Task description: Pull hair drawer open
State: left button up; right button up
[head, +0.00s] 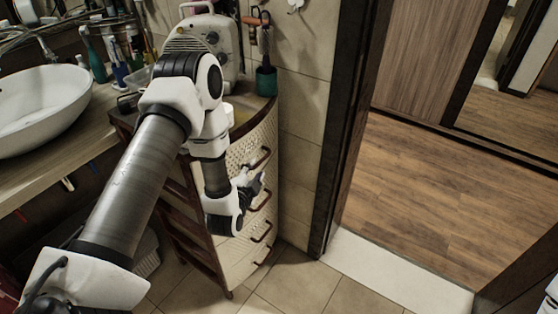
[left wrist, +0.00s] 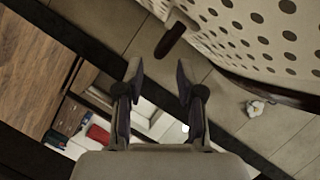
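A curved cabinet (head: 236,158) with cream perforated drawer fronts stands left of the doorway, with several dark handles down its front. The upper handle (head: 262,158) and a lower handle (head: 262,232) show clear of my arm. My left gripper (head: 258,184) is in front of the middle drawers and hides part of them. In the left wrist view its two fingers (left wrist: 158,82) are apart with nothing between them. A dark brown handle (left wrist: 170,40) shows just beyond the fingertips, with a perforated drawer front (left wrist: 245,35) to its right. I cannot tell which drawer is the hair drawer.
A white basin (head: 42,108) sits on a wooden counter at the left. A fan heater (head: 205,38) and a dark green cup with a brush (head: 266,80) stand on the cabinet top. A dark door frame (head: 345,130) is to the right, with open wooden floor (head: 440,190) beyond.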

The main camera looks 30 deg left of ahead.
aim_at(262, 159)
pick_arm(q)
jog(key=x, duration=0.6)
jog(key=shift+w+d, duration=0.15)
jog(key=shift+d, duration=0.1)
jog(key=shift+w+a+f, duration=0.1)
jog(key=shift+w+a, duration=0.05)
jog(key=shift+a, duration=0.1)
grip_shut()
jog(key=shift+d, duration=0.15)
